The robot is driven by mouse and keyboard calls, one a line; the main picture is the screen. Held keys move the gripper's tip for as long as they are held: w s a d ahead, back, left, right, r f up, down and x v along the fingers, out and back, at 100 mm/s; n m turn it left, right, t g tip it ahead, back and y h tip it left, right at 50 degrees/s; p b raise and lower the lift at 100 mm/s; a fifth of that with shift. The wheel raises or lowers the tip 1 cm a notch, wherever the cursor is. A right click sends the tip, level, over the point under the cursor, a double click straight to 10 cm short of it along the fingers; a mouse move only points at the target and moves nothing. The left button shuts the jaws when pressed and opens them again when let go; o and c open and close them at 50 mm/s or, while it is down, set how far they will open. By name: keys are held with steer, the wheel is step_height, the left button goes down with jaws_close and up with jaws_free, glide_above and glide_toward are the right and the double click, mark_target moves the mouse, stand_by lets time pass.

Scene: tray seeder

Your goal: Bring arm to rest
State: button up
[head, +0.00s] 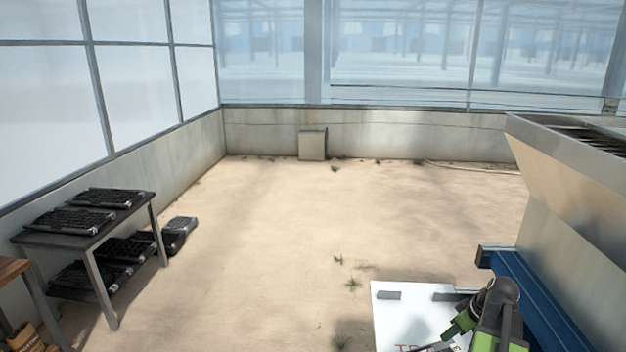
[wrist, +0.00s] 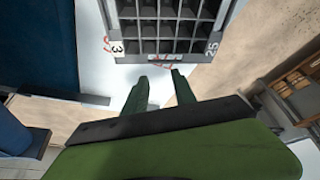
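My arm (head: 490,325) shows at the bottom right of the head view, green and dark, over a white board; its fingertips cannot be made out there. In the wrist view my gripper (wrist: 160,76) has its two green fingers apart, with nothing between them. A dark cell tray (wrist: 188,52) lies just beyond the fingertips, with the labels 3 and 25 at its near corners. The fingers look apart from the tray, though the exact gap is hard to judge.
The white board (head: 400,310) bears red lettering, partly hidden by my arm. A blue beam (head: 545,305) and a big metal hopper (head: 575,190) stand at the right. A dark table (head: 75,240) with several black trays stands at the left.

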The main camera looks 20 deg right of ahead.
steer(key=w+a+f+n+g+y, duration=0.15)
steer(key=w+a, duration=0.35)
steer(key=a, duration=0.9)
steer(key=w+a+n+g, duration=0.1)
steer(key=w+a+n, duration=0.35)
steer(key=a, duration=0.95)
steer(key=s+a+f+m+g+h, duration=0.1)
steer(key=s+a+m, duration=0.3)
steer(key=a+m, duration=0.4)
steer(key=a+g+h+b, duration=0.1)
steer(key=a, duration=0.5)
steer(key=shift+a+f+m+h, duration=0.15)
steer(key=shift+a+m+h, duration=0.15)
steer(key=shift+m+h, duration=0.1)
steer(key=c, duration=0.3)
